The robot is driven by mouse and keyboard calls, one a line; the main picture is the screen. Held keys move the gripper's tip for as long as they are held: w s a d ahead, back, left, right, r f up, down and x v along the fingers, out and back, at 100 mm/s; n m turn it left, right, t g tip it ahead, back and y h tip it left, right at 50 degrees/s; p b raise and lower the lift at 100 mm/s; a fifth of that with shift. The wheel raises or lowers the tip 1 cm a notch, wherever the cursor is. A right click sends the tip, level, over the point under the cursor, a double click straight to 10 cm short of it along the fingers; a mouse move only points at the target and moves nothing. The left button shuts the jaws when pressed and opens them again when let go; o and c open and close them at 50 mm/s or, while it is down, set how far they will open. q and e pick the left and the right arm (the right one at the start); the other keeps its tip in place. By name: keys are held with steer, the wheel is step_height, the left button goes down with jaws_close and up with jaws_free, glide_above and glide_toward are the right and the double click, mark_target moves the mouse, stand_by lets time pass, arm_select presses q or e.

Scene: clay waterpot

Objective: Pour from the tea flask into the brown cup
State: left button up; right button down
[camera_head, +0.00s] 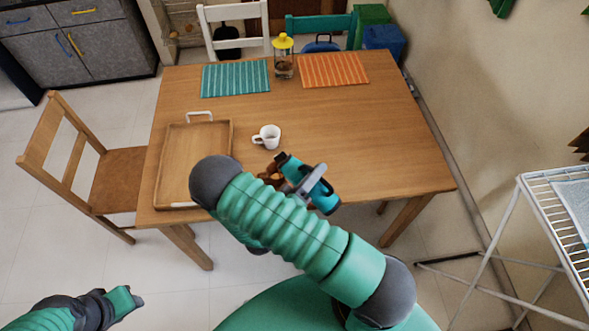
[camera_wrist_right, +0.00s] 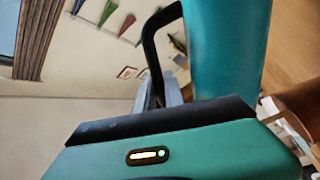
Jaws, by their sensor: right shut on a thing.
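The teal tea flask (camera_head: 322,196) is in my right gripper (camera_head: 308,183), over the near part of the table. The gripper is shut around its body. The flask slants in the head view, its dark-capped end towards the upper left. In the right wrist view the teal flask (camera_wrist_right: 228,45) fills the upper right. The brown cup (camera_head: 268,178) is beside the flask's capped end, partly hidden by it and by my right arm. A brown surface at the right wrist view's right edge may be this cup. No liquid stream is visible. My left gripper (camera_head: 124,301) is low at the left, away from the table.
A white cup (camera_head: 267,137) stands just beyond the brown cup. A wooden tray (camera_head: 226,150) lies on the table's left. A yellow-topped glass container (camera_head: 283,62) stands between teal (camera_head: 235,78) and orange (camera_head: 333,70) placemats. The table's right side is clear.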

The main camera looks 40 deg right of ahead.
steer(key=shift+w+a+f+n, duration=0.1)
steer(key=shift+w+f+n, duration=0.2)
steer(key=shift+n, duration=0.3)
stand_by(1.5)
steer(key=shift+r, duration=0.1)
